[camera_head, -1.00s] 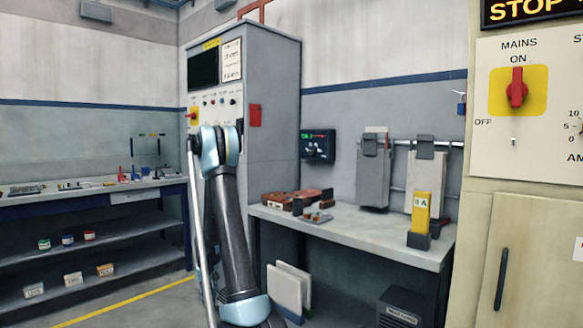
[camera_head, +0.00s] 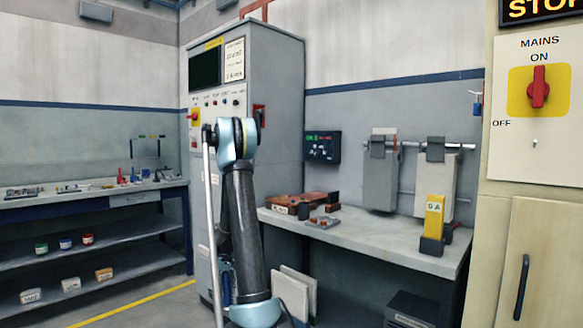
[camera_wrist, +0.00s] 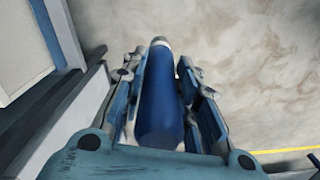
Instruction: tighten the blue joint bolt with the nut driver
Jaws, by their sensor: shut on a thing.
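In the wrist view my gripper (camera_wrist: 163,68) is shut on a blue cylindrical handle with a pale band and a dark far end, apparently the nut driver (camera_wrist: 160,105). The handle lies lengthwise between the two fingers, pointing away from the wrist. The floor shows beyond it. In the head view my arm stands in front of the tall grey cabinet, and I cannot make out the gripper there. Copper-brown bars (camera_head: 295,205) lie on the grey workbench (camera_head: 390,247). I cannot pick out the blue joint bolt in either view.
A yellow block marked A (camera_head: 434,216) stands at the bench's right front. Two grey plates (camera_head: 381,185) hang from a rail behind. A control cabinet (camera_head: 535,240) stands close on the right. Pale panels (camera_head: 290,295) lean under the bench. A side bench (camera_head: 90,197) stands left.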

